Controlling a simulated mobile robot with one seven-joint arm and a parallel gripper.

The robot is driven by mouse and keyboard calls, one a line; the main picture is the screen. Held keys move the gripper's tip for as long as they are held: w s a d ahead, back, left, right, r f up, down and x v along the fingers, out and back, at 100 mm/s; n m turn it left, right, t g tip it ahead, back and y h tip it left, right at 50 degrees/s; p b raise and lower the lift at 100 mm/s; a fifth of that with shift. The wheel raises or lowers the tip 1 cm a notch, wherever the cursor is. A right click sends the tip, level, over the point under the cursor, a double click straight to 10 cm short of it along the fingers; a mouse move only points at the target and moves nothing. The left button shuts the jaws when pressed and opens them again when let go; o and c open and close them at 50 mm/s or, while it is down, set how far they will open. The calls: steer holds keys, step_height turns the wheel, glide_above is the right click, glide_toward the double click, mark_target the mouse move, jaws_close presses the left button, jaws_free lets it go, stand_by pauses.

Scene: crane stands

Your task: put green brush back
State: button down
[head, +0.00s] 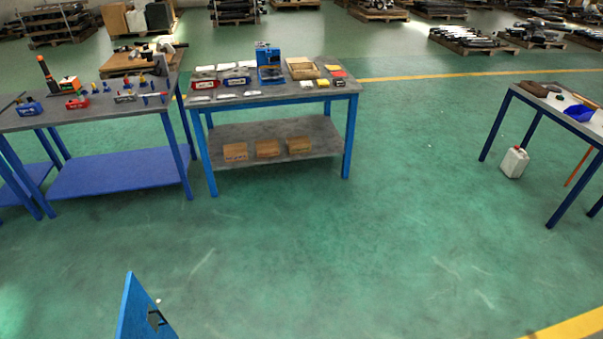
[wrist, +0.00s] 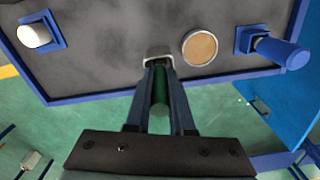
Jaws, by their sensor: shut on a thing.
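In the wrist view my gripper (wrist: 159,72) reaches up over the front edge of a grey tabletop (wrist: 120,50) with a blue rim. Its two dark fingers are shut on the green brush (wrist: 159,95); a green part of it shows between them. A pale, rounded rectangular piece (wrist: 158,52) sits at the fingertips; I cannot tell if it is part of the brush or a holder. The brush's far end is hidden. I cannot make out the brush or my gripper in the head view.
The tabletop bears a white cylinder in a blue square holder (wrist: 62,34), a round tan disc (wrist: 199,47) and a blue cylinder (wrist: 283,54). The head view shows workbenches (head: 225,98) at left and centre, another table (head: 550,108) at right, a white canister (head: 514,162) and clear green floor between.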

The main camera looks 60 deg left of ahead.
steer(key=c, duration=0.8)
jaws_free()
steer(key=shift+f, duration=0.1)
